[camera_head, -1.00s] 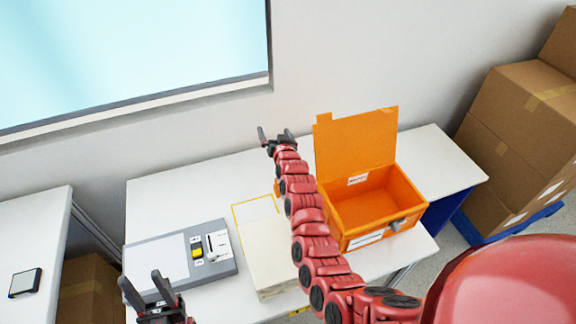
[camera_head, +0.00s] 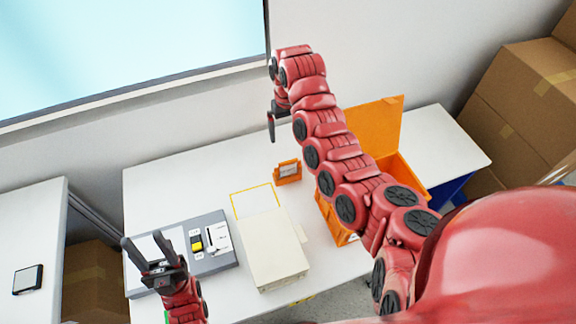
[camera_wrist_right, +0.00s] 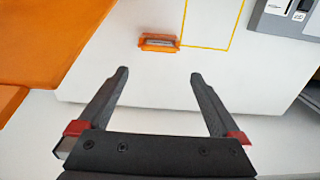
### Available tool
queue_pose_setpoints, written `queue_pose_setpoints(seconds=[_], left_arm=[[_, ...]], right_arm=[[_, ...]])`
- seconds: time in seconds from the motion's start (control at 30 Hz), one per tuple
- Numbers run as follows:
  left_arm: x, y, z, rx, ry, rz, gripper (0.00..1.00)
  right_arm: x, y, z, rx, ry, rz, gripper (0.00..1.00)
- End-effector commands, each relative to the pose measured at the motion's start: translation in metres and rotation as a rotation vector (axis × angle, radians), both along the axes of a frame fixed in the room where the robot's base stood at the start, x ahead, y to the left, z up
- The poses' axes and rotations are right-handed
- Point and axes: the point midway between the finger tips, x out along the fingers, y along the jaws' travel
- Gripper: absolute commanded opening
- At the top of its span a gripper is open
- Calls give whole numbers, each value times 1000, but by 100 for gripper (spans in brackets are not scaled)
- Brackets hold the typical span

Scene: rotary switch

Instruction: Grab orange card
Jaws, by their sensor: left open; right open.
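The orange card (camera_head: 287,172) stands in a small orange holder on the white table, just right of the yellow outline. It also shows in the right wrist view (camera_wrist_right: 159,42), ahead of the fingertips and roughly between them. My right gripper (camera_wrist_right: 158,75) is open and empty, apart from the card. In the head view the right gripper (camera_head: 271,125) hangs in the air above and left of the card, with one finger visible. My left gripper (camera_head: 146,246) is open and empty over the grey switch panel.
The grey panel (camera_head: 224,259) with a yellow switch (camera_head: 196,242) is at the left. A cream box (camera_head: 271,250) lies beside it by the yellow outline (camera_head: 253,188). The open orange box (camera_head: 374,125) stands at right, partly behind my right arm. The table's back left is clear.

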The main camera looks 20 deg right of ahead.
Motion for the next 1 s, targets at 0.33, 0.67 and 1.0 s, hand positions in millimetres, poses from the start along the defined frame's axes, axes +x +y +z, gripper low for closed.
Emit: queue_pose_setpoints(seconds=[0.33, 0.67, 1.0], left_arm=[[0, 0, 13, 0, -1, 0, 50], [0, 0, 21, 0, 0, 0, 50], [0, 0, 37, 0, 0, 0, 50]], right_arm=[[-2, -1, -56, -2, 7, 1, 100], [0, 0, -84, -1, -3, 1, 100], [-2, -2, -106, -5, 0, 2, 100]])
